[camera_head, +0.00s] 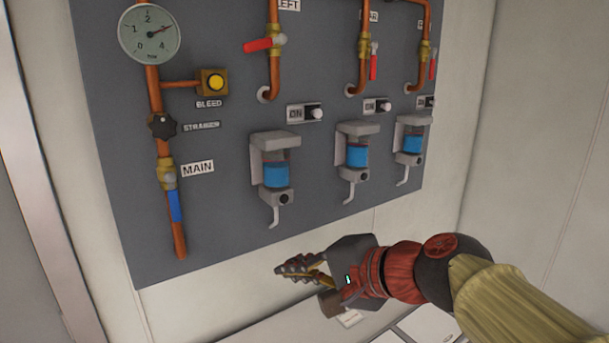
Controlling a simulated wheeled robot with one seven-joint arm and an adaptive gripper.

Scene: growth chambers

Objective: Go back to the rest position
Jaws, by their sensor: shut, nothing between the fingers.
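My gripper (295,268) is shut with nothing in it. It is in the lower middle of the head view, just below the grey panel (220,226) and apart from the valves. My red and tan arm reaches in from the lower right. The main valve has a blue lever (175,205) pointing down along its pipe. The left valve's red lever (258,45) lies sideways across its pipe. The middle red lever (373,66) and the right red lever (433,66) point down along their pipes.
A pressure gauge (149,33), a yellow bleed button (216,82) and a black strainer knob (162,125) sit at the panel's left. Dispensers with blue liquid, such as the left one (277,174), jut out above my gripper. A light surface (270,330) lies below.

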